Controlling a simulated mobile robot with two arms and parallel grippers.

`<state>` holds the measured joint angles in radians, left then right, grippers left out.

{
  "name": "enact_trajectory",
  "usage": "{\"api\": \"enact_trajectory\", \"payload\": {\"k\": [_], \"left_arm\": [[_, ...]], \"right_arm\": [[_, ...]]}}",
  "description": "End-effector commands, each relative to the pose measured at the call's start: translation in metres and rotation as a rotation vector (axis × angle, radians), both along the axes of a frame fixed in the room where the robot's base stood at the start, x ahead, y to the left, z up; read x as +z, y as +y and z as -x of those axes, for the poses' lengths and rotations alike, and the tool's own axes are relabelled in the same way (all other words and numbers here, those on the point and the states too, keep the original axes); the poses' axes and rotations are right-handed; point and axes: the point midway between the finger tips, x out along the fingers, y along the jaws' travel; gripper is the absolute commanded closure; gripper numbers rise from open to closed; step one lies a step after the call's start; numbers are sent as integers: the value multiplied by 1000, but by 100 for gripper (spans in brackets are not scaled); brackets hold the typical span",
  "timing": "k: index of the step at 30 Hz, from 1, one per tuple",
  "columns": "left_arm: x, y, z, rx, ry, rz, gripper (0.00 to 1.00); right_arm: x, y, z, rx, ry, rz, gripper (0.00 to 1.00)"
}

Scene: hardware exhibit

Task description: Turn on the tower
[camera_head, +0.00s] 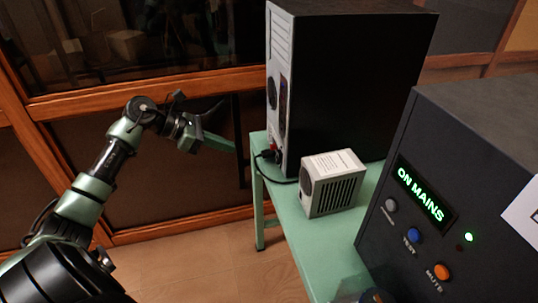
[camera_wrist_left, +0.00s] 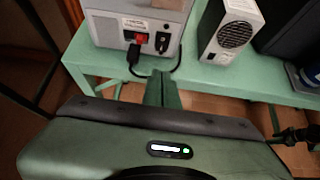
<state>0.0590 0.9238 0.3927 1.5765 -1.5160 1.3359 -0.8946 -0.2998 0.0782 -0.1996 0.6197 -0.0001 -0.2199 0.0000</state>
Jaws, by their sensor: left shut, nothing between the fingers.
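The tower (camera_head: 350,85) is a tall black computer case with a light grey rear panel, upright on the green table. In the left wrist view, the bottom of its rear panel (camera_wrist_left: 113,30) shows a red switch (camera_wrist_left: 137,38), a black switch or socket beside it (camera_wrist_left: 162,42), and a plugged-in black cable. My left gripper (camera_head: 228,146) is shut and empty, in front of the rear panel's lower part and apart from it. Its green fingers (camera_wrist_left: 162,90) point at the table edge just below the sockets in the wrist view. My right gripper is not in view.
A small grey vented box (camera_head: 330,185) stands on the green table (camera_head: 300,235) beside the tower. A large dark unit (camera_head: 455,190) with a lit "ON MAINS" display and several buttons stands at the right. A wood-framed glass cabinet (camera_head: 150,85) is behind my left arm.

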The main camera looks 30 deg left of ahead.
Motion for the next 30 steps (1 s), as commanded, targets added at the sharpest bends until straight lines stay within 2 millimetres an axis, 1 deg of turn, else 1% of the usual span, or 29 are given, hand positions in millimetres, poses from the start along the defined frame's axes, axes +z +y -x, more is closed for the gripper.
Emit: {"api": "enact_trajectory", "payload": {"k": [7,11,14,24,30], "left_arm": [[0,0,-1,-1,-1,-1,100],[-3,-4,-6,0,-2,1,100],[-10,-13,-15,0,-2,4,100],[-51,-52,-60,0,-1,6,100],[-64,-70,-82,0,-1,4,100]], "right_arm": [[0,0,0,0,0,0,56],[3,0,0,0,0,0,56],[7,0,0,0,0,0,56],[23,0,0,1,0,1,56],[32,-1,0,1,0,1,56]]}}
